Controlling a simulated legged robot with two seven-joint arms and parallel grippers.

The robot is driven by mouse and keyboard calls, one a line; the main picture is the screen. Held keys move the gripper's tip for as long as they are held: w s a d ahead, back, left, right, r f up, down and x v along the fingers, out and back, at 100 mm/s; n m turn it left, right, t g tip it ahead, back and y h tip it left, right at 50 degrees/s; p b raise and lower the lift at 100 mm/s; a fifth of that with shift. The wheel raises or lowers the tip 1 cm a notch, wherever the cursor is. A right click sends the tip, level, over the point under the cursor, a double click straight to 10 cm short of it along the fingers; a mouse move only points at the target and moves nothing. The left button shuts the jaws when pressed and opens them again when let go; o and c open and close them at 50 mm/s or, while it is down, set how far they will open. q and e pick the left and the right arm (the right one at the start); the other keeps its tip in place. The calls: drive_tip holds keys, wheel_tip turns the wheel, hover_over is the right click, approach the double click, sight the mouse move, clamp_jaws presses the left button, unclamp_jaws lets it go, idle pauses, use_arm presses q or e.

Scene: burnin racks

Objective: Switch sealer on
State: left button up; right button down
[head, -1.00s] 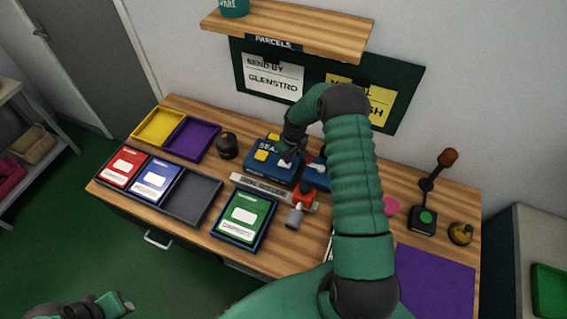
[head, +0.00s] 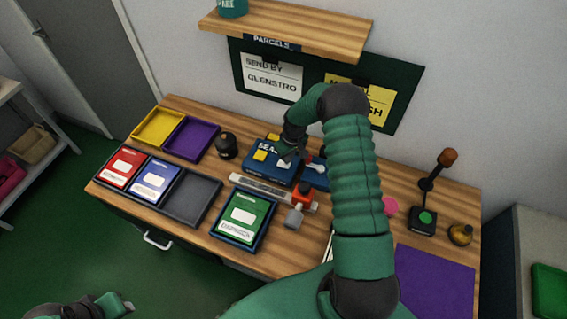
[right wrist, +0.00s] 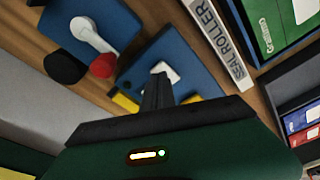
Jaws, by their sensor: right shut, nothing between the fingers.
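The sealer (head: 262,172) is a blue box lettered "SEA…" with yellow blocks on it, on the wooden bench below the board. My right gripper (head: 287,157) is over its right part, partly hiding the lettering. In the right wrist view the sealer (right wrist: 196,62) carries a white switch (right wrist: 166,70). My right gripper (right wrist: 157,82) is shut and empty, its tips at the switch's edge; I cannot tell whether they touch or which way the switch is set. My left gripper (head: 118,304) is low at the left, away from the bench; its fingers are unclear.
A second blue box (head: 318,178) with a white lever (right wrist: 92,35) stands close beside the sealer. The seal roller strip (head: 262,188) lies in front. A dark round object (head: 226,145) stands left of the sealer. A green-carded tray (head: 243,216) is nearer the front edge.

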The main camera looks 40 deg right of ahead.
drive_tip(key=shift+f+b, duration=0.65)
drive_tip(key=shift+f, duration=0.2)
idle(0.3)
drive_tip(key=shift+r, duration=0.1)
drive_tip(key=shift+r+p, duration=2.45)
drive_tip(key=shift+r, duration=1.1)
drive_tip(key=shift+f, duration=0.1)
